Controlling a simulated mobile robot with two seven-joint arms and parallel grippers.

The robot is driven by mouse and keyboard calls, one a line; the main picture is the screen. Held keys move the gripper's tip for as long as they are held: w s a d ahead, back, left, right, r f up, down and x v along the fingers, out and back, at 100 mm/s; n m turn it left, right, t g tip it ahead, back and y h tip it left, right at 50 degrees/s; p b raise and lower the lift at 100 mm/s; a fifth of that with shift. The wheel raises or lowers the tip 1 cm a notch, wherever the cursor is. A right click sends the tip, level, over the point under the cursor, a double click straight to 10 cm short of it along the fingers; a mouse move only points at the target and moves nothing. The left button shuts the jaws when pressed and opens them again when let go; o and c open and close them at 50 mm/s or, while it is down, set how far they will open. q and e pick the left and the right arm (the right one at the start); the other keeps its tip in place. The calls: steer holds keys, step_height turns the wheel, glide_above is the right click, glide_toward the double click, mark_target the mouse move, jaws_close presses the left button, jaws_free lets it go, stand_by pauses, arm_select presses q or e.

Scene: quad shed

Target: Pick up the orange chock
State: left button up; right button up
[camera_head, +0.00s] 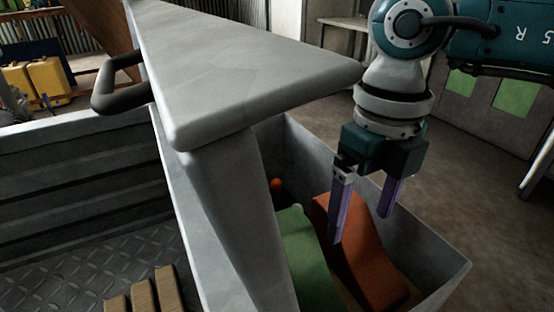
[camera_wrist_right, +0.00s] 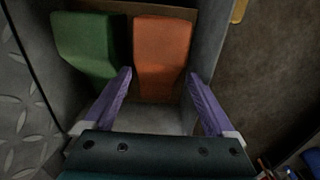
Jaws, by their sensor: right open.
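The orange chock (camera_head: 354,252) is a wedge-shaped block in a grey bin (camera_head: 432,262) on the right side of the head view. A green chock (camera_head: 306,262) stands just left of it. My right gripper (camera_head: 364,222) is open and empty, pointing down over the bin. In the right wrist view the orange chock (camera_wrist_right: 162,58) lies ahead of and between the two purple fingers (camera_wrist_right: 160,98), with the green chock (camera_wrist_right: 88,45) to its left. I see no contact with the orange chock. My left gripper is not in view.
A grey post and ledge (camera_head: 240,75) rise at the bin's left and hide part of it. A small orange ball-like thing (camera_head: 277,185) shows at the bin's back. Wooden blocks (camera_head: 145,295) lie on the tread-plate bed at left. Open floor lies to the right.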

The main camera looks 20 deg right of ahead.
mark_target(355, 221)
steer(key=f, duration=0.1)
steer(key=f+b, duration=0.2)
steer(key=f, duration=0.1)
steer(key=shift+w+a+f, duration=0.1)
steer(key=shift+w+a, duration=0.05)
steer(key=shift+w, duration=0.1)
steer(key=shift+f, duration=0.4)
steer(key=shift+r, duration=0.1)
steer(key=shift+c, duration=0.2)
steer(key=shift+c, duration=0.7)
jaws_close()
